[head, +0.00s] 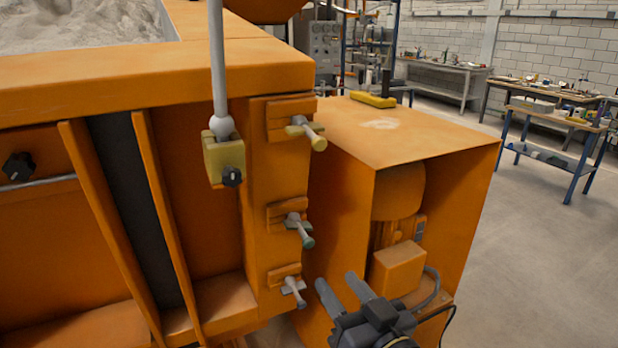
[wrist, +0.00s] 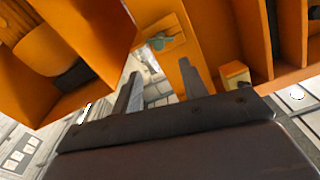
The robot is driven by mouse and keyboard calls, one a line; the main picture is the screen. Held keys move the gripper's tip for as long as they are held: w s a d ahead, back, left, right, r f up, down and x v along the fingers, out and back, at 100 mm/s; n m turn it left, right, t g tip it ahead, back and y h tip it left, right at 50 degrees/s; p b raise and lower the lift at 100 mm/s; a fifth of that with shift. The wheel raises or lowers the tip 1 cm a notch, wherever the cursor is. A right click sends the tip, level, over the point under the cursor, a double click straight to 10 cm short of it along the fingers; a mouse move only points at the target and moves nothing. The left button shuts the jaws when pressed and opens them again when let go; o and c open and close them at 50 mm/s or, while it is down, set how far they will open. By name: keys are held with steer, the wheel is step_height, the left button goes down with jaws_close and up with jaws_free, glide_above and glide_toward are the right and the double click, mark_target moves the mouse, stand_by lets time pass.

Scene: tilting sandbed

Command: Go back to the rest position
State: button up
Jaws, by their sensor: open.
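My gripper (head: 335,283) is at the bottom middle of the head view, in front of the orange motor cabinet and to the right of the lowest lever. Its two fingers are apart with nothing between them. In the wrist view my gripper (wrist: 160,85) also shows two separate fingers. The orange sandbed machine (head: 150,85) fills the left side, with grey sand (head: 85,25) in its top. Its right post carries an upper lever (head: 306,132) with a yellowish tip, a middle lever (head: 299,228) with a green tip, and a lower pale lever (head: 290,286).
The orange cabinet (head: 440,140) stands close behind my gripper, with a motor box (head: 397,268) and cable in its open front. A yellow object (head: 373,99) lies on top. A white rod (head: 217,60) rises from a yellow block (head: 224,158). Open floor (head: 545,260) lies to the right.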

mark_target(310, 244)
steer(key=b+x, duration=0.6)
steer(key=x, duration=0.4)
steer(key=shift+w+a, duration=0.1)
steer(key=shift+w, duration=0.2)
steer(key=shift+s, duration=0.15)
